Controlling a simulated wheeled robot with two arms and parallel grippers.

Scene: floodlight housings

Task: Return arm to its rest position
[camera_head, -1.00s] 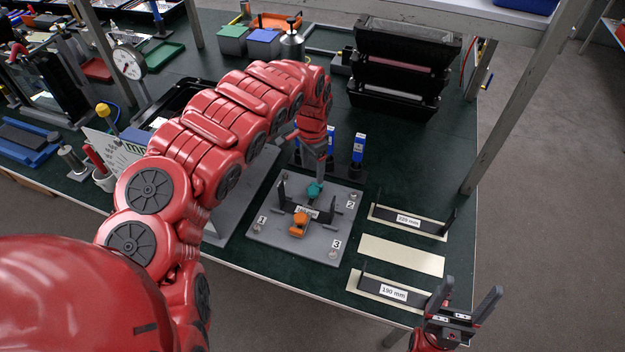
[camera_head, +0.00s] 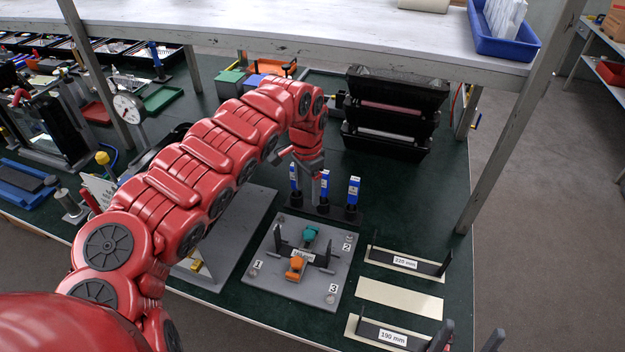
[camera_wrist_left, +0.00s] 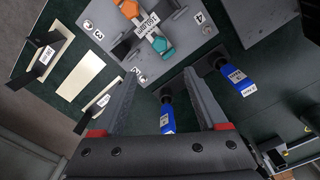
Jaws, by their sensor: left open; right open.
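My red left arm reaches across the table in the head view, and its left gripper (camera_head: 317,180) hangs among blue-topped tools at the back of the grey fixture plate (camera_head: 263,272). In the left wrist view the fingers of the left gripper (camera_wrist_left: 160,75) are spread with nothing held between them. A blue tool (camera_wrist_left: 167,118) shows between the fingers, apparently beyond them. My right gripper (camera_head: 470,340) is open at the bottom right edge, partly cut off. On the plate sit an orange clamp (camera_head: 295,267) and a teal clamp (camera_head: 311,233).
Blue-topped tools (camera_head: 353,190) stand in dark holders close by. Labelled gauges, 220 mm (camera_head: 405,263) and 190 mm (camera_head: 393,337), lie to the right with a blank cream plate (camera_head: 398,298) between. Black floodlight housings (camera_head: 395,115) stand behind, below a shelf (camera_head: 300,48).

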